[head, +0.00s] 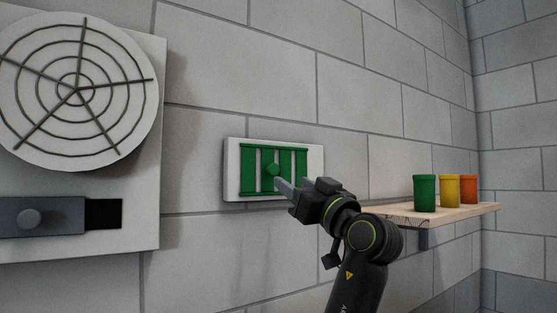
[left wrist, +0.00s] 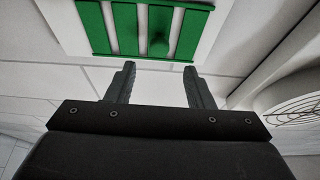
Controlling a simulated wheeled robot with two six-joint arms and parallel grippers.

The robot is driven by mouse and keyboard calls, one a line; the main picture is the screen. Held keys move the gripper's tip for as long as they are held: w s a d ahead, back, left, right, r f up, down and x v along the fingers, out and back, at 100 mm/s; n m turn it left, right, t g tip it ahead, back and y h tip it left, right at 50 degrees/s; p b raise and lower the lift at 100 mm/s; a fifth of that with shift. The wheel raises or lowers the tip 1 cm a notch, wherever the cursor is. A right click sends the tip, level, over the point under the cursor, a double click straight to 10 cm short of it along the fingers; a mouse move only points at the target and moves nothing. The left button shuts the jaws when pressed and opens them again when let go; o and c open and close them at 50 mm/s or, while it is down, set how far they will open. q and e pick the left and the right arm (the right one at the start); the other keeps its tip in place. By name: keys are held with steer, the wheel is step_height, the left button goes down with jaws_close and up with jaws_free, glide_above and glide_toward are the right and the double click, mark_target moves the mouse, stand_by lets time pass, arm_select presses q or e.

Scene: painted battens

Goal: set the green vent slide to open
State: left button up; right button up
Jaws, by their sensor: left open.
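The green vent slide (head: 301,165) is a barred green plate on a white wall panel (head: 231,170). Pale upright strips show between its green bars. A round green knob (head: 273,170) sticks out near its middle. My left gripper (head: 284,187) is just in front of the panel, its tips a little below and right of the knob in the head view. In the left wrist view its fingers (left wrist: 159,69) are apart and empty, with the knob (left wrist: 158,45) beyond the gap between them. I see no contact with the knob. My right gripper is out of view.
A round grille (head: 77,88) and a grey slide with a knob (head: 40,218) beside a black opening are on a panel at the left. A wooden shelf (head: 398,211) at the right holds green (head: 425,194), yellow (head: 449,191) and orange (head: 469,189) cups.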

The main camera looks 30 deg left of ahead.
mark_target(275, 170)
arm_select(q)
steer(key=p+x, duration=0.3)
steer(key=x, duration=0.3)
steer(key=shift+d+r, duration=0.15)
steer(key=shift+w+a+r, duration=0.1)
steer(key=shift+w+a, duration=0.1)
steer(key=shift+a, duration=0.4)
steer(key=shift+c, duration=0.2)
steer(key=c, duration=1)
jaws_close()
